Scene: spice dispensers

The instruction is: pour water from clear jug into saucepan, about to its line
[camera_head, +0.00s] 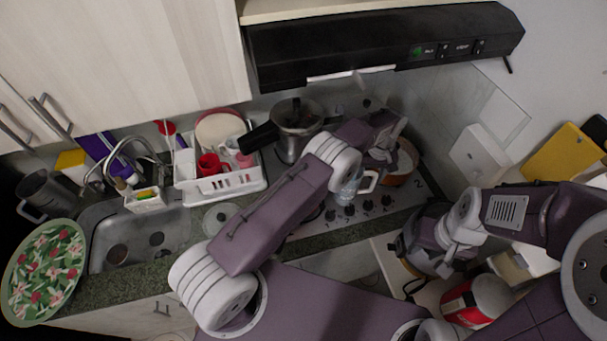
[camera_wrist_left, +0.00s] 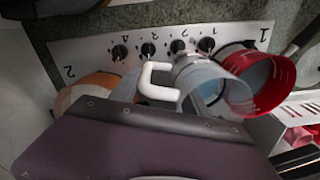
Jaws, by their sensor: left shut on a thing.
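The clear jug (camera_head: 347,190) with a white handle is at the front of the stove. In the left wrist view the jug (camera_wrist_left: 205,85) shows its round mouth, handle to the left. My left gripper (camera_head: 382,158) is at its handle side, shut; its fingertips and exact grip are hidden. The orange-brown saucepan (camera_head: 402,165) is just right of the jug, partly covered by my left gripper. In the left wrist view only part of the saucepan (camera_wrist_left: 84,88) shows; its line cannot be seen. My right gripper (camera_head: 420,250) is low at the right, its fingers unclear.
A red pot (camera_wrist_left: 262,85) is close beside the jug. A metal pot (camera_head: 297,130) with a black handle stands at the back of the stove. A white dish rack (camera_head: 225,186) and sink are left. The hood (camera_head: 370,50) overhangs the stove. A red-and-white container (camera_head: 478,300) is at lower right.

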